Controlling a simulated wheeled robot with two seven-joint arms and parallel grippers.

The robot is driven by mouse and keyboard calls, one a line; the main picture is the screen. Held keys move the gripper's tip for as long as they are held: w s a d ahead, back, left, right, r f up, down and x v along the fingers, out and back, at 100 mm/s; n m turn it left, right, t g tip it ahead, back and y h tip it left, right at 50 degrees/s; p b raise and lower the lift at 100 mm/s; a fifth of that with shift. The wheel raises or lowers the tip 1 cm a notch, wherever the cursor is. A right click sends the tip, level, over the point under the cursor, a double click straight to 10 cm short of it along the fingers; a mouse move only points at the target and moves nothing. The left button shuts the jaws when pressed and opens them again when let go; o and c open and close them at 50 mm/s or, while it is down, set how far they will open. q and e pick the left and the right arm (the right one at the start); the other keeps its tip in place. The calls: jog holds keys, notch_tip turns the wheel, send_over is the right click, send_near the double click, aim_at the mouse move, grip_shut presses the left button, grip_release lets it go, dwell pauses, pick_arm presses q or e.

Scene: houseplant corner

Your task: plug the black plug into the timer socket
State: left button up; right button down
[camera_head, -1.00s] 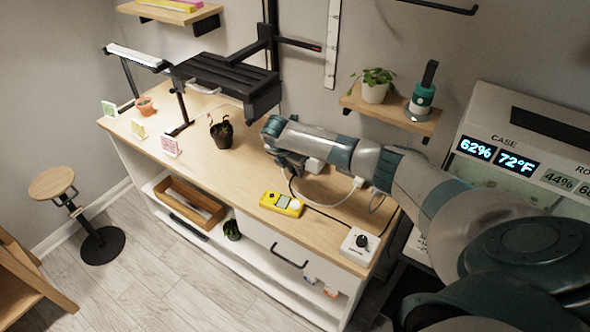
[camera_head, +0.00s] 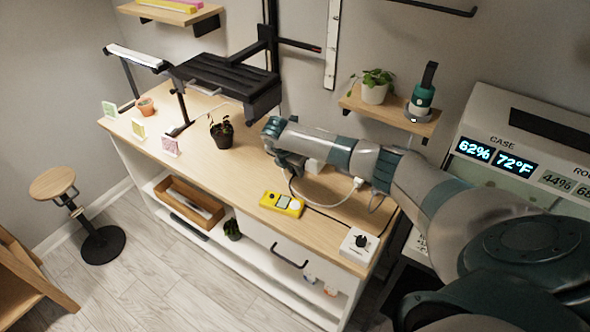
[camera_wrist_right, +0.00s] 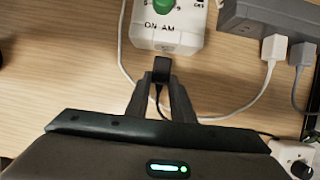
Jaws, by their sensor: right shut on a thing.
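My right gripper (camera_wrist_right: 160,92) is shut on the black plug (camera_wrist_right: 161,70), which stands out between its fingertips with a black cord trailing back. The timer (camera_wrist_right: 168,38) is a white box with a green dial, just beyond the plug in the wrist view. The plug's front end is close to the timer's near edge; I cannot tell whether they touch. The socket opening is not visible. In the head view my right gripper (camera_head: 289,164) is low over the wooden bench, with the white timer (camera_head: 313,165) beside it, partly covered by my arm. My left gripper is not in view.
A white cable loops around the timer. A yellow meter (camera_head: 281,204), a white knob box (camera_head: 359,245) and a potted plant (camera_head: 222,135) stand on the bench (camera_head: 240,171).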

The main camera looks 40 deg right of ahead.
jog(key=shift+p, duration=0.7)
dwell(1.0)
jog(key=shift+w+d+b, duration=0.25)
jog(key=shift+d+b, duration=0.05)
jog(key=shift+d, duration=0.35)
dwell(0.6)
jog(key=c, duration=1.5)
grip_release()
jog(key=shift+o, duration=0.2)
jog(key=shift+r, duration=0.1)
jog(key=b+v, duration=0.3)
jog(key=v, duration=1.4)
jog(key=shift+a+b, duration=0.2)
jog(key=shift+b, duration=0.15)
jog(key=shift+s, duration=0.15)
